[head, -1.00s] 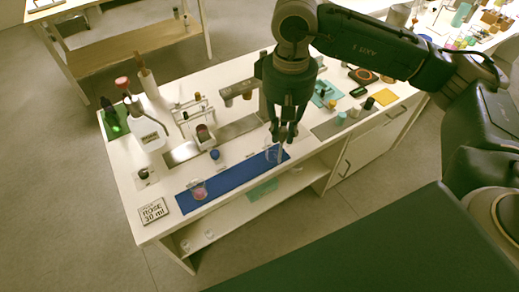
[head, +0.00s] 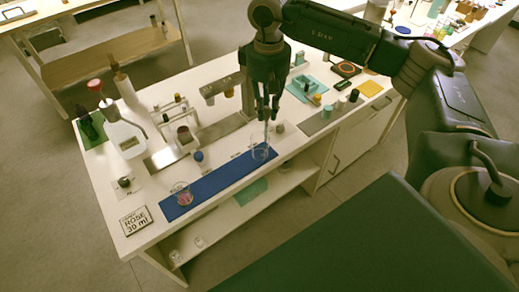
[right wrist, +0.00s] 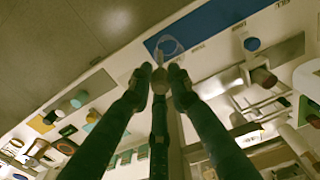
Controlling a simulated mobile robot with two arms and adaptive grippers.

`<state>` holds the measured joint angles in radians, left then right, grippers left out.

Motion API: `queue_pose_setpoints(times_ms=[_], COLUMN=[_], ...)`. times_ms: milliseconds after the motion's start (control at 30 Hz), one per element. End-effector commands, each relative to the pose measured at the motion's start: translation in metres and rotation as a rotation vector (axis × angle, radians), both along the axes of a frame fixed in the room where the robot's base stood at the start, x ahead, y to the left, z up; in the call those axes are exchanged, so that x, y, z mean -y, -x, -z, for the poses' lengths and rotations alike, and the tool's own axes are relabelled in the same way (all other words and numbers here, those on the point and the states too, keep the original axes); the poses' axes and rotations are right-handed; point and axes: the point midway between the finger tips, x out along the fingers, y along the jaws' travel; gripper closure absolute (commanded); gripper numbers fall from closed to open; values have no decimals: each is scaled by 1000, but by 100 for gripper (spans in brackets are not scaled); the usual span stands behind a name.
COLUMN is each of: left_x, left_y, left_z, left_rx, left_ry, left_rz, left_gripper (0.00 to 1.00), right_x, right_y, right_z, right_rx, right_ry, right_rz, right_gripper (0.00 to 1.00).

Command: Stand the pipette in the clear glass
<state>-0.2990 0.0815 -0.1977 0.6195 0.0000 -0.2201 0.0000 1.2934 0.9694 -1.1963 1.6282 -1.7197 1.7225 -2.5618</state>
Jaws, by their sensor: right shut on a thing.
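The clear glass (head: 263,153) stands upright near the right end of the blue mat (head: 222,181). My right gripper (head: 267,112) is above it, shut on the thin pale pipette (head: 266,130). The pipette hangs about upright, with its lower end at or just above the glass; I cannot tell whether the tip is inside the rim. In the right wrist view the fingers (right wrist: 160,84) close around the pipette's bulb (right wrist: 159,75), and the clear glass (right wrist: 170,45) shows beyond as a round outline. My left gripper is out of view.
A glass with pink liquid (head: 182,195) stands at the mat's left end, near the ROSE 30 ml sign (head: 136,220). A blue-capped bottle (head: 198,157) and a small rack (head: 184,133) stand behind the mat. A wash bottle (head: 122,132) is at left.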

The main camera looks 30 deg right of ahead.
Motion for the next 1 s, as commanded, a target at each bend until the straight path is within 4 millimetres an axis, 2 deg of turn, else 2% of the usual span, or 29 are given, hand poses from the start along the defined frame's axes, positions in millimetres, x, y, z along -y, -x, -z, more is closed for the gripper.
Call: queue_pose_setpoints(times_ms=[100,333,367,400,467,767,867,1000], left_x=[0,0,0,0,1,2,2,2], left_y=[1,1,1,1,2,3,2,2], left_z=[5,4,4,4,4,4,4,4], left_rx=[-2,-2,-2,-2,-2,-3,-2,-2], left_ry=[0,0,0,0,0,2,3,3], left_rz=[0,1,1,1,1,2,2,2], left_gripper=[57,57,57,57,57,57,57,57], right_x=[0,0,0,0,0,0,-1,-1], right_y=[0,0,0,0,0,0,0,-1], right_z=[7,6,6,6,6,5,-3,-28], right_rx=[0,0,0,0,0,0,1,4], right_ry=[0,0,0,0,0,0,-1,0], right_rz=[0,0,0,0,0,0,0,-1], right_gripper=[88,88,76,68,60,60,60,60])
